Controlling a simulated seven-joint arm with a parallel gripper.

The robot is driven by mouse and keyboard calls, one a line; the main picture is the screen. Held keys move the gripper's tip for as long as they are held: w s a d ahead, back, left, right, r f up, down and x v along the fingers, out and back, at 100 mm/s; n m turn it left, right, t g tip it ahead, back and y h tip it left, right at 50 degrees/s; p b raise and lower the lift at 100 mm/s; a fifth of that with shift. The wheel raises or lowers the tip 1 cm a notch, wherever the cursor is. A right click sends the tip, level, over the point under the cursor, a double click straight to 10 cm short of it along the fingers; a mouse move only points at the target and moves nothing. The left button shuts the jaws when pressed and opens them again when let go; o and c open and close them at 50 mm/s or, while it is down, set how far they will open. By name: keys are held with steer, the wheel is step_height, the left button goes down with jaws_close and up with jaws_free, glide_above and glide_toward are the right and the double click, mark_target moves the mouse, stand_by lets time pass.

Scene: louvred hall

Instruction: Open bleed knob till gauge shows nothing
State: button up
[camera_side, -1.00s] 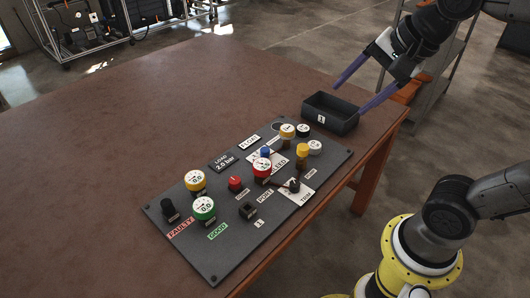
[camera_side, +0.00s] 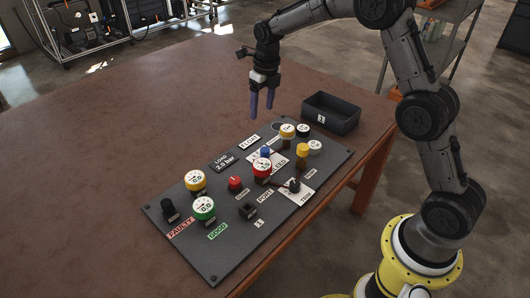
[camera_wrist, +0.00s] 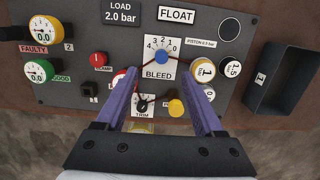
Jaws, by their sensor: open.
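The bleed knob is small and blue (camera_side: 265,152), on a white BLEED plate with a numbered dial. In the wrist view the blue knob (camera_wrist: 161,55) shows ahead of my fingers, between their lines. A red-rimmed gauge (camera_side: 262,168) stands beside it; its reading is too small to tell, and a finger partly hides it in the wrist view. The yellow gauge (camera_side: 195,181) and green gauge (camera_side: 204,209) at the left of the panel read 0.0. My gripper (camera_side: 262,114) is open and empty, pointing down above the panel's far edge, apart from the knob.
The grey panel (camera_side: 190,245) also carries a red CLAMP knob (camera_side: 236,184), a black TRIM knob (camera_side: 294,186), a yellow knob (camera_side: 303,150) and several round weights. A dark open bin (camera_side: 331,113) stands behind its right end. The table's left side is clear.

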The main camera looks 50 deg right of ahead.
steer(key=g, duration=0.1)
glide_above(265, 149)
step_height(265, 149, down, 8)
steer(key=shift+r, duration=0.2)
step_height(265, 149, down, 8)
steer(key=shift+f, duration=0.25)
steer(key=shift+f, duration=0.1)
steer(key=shift+f, duration=0.25)
jaws_close()
stand_by(1.2)
